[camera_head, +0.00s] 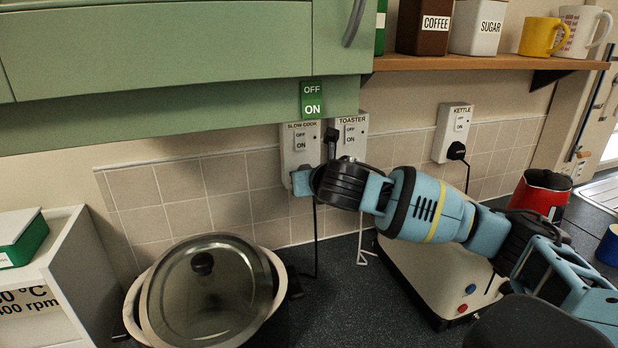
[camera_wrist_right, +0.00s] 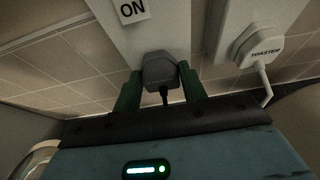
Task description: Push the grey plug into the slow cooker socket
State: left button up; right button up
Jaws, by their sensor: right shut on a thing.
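The slow cooker socket (camera_head: 300,145) is a white wall box labelled "SLOW COOK" with an ON/OFF switch; it also shows in the right wrist view (camera_wrist_right: 150,38). My right gripper (camera_head: 302,182) is at the lower part of this box. In the right wrist view its green fingers (camera_wrist_right: 160,82) are shut on the sides of the grey plug (camera_wrist_right: 160,68), with a dark cord hanging below. The plug is up against or very close to the socket face; I cannot tell how deep its pins are. The head view hides the plug behind my gripper. My left gripper is not in view.
The toaster socket (camera_head: 352,132) is close on the right, with its white plug (camera_wrist_right: 262,45) in the wrist view. The kettle socket (camera_head: 453,130) is farther right. A slow cooker (camera_head: 205,285) stands below left. A shelf (camera_head: 480,63) and green cupboard (camera_head: 160,50) are above.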

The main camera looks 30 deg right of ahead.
jog(key=shift+w+d, duration=0.15)
jog(key=shift+w, duration=0.45)
dwell(0.7)
jog(key=o, duration=1.4)
jog(key=shift+c, duration=0.2)
jog(key=v, duration=0.8)
jog(key=shift+w+f, duration=0.1)
